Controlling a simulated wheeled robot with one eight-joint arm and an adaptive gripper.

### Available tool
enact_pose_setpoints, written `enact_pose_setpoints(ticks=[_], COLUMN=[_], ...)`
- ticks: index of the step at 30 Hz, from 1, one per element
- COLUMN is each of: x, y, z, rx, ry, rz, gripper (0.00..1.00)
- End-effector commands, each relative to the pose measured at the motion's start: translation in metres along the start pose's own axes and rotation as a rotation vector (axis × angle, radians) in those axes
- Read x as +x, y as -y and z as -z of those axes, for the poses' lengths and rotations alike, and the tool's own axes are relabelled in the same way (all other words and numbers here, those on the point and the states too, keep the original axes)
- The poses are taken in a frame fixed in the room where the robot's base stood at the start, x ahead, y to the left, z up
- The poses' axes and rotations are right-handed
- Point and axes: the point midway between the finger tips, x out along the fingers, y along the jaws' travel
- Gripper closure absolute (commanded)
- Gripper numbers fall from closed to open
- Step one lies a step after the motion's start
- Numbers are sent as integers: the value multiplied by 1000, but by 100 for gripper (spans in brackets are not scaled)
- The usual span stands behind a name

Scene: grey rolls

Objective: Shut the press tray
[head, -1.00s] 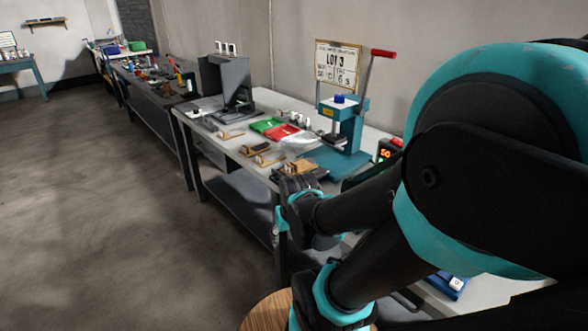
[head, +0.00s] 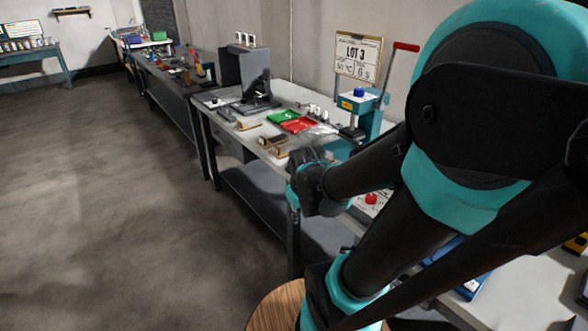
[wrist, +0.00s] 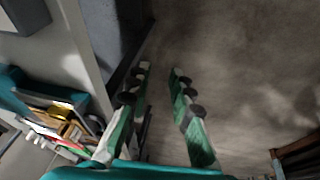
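The teal press (head: 369,120) with a blue knob and a raised red-tipped lever stands on the right bench, partly behind my arm. In the head view, my arm hides the fingers.
On the bench (head: 222,122) lie a green tray (head: 282,116), a red tray (head: 297,125) and small wooden blocks (head: 272,146). A dark grey machine (head: 245,80) stands behind them. The floor at left is clear.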

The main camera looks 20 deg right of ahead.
Motion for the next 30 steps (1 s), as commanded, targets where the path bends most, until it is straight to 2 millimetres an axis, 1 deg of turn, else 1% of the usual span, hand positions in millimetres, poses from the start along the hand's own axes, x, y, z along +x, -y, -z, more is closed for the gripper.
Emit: enact_pose_setpoints(ticks=[1, 4, 12, 15, 18, 21, 24, 26, 30], x=[-4, -10, -22, -25, -26, -27, -27, -25, -12], y=[-7, -22, -53, -61, -66, -69, -71, -72, -76], z=[20, 58, 159, 191, 215, 231, 238, 238, 235], rx=[-112, -386, -1111, -1344, -1527, -1646, -1705, -1718, -1720], ry=[19, 70, 239, 301, 352, 386, 404, 408, 408], rz=[-12, -33, -38, -20, 3, 21, 33, 35, 35], gripper=[88, 100, 100, 100, 100, 100, 100, 100, 100])
